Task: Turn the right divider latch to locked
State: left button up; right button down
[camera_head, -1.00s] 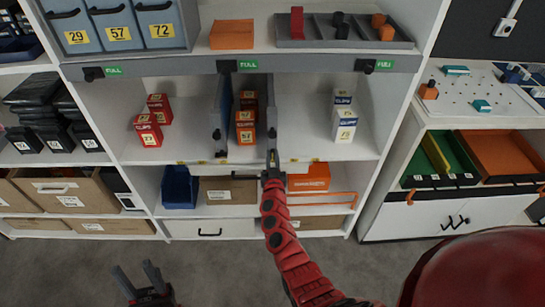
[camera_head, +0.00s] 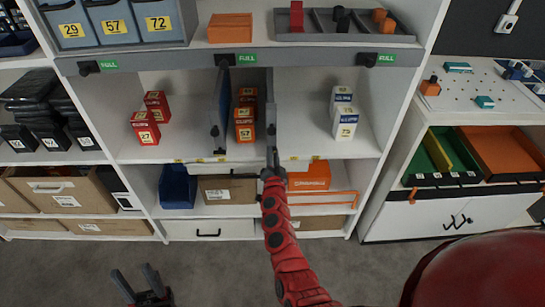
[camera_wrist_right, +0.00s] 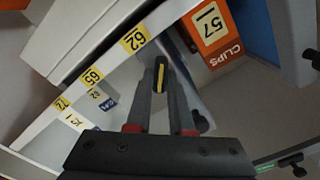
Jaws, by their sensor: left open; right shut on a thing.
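The right divider (camera_head: 271,105) is a grey upright panel in the middle shelf bay, right of the orange clip boxes. Its latch, a dark lever with a yellow stripe (camera_wrist_right: 161,78), shows between my right gripper's fingertips in the right wrist view. My right gripper (camera_head: 274,152) is shut on this latch at the divider's front lower end, and it also shows in the wrist view (camera_wrist_right: 167,72). In the head view the gripper largely hides the latch, so its angle is hard to tell. My left gripper (camera_head: 137,278) is open and empty, low over the floor.
The left divider (camera_head: 219,110) stands left of the orange clip boxes (camera_head: 244,124). Red boxes (camera_head: 146,127) stand in the left section, white boxes (camera_head: 344,122) in the right. Below are a blue bin (camera_head: 178,188) and a carton (camera_head: 228,189). The floor in front is clear.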

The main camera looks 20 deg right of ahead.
jog(key=shift+f+m+b, duration=0.15)
jog(key=shift+m+b, duration=1.1)
jog(key=shift+m, duration=1.2)
jog(key=shift+f+m+b, duration=0.15)
jog(key=shift+m+b, duration=1.05)
jog(key=shift+m, duration=1.25)
jog(key=c, duration=0.8)
grip_release()
jog(key=shift+r, duration=0.1)
jog(key=v, duration=1.7)
jog(key=shift+s, duration=0.25)
jog(key=shift+r, duration=0.15)
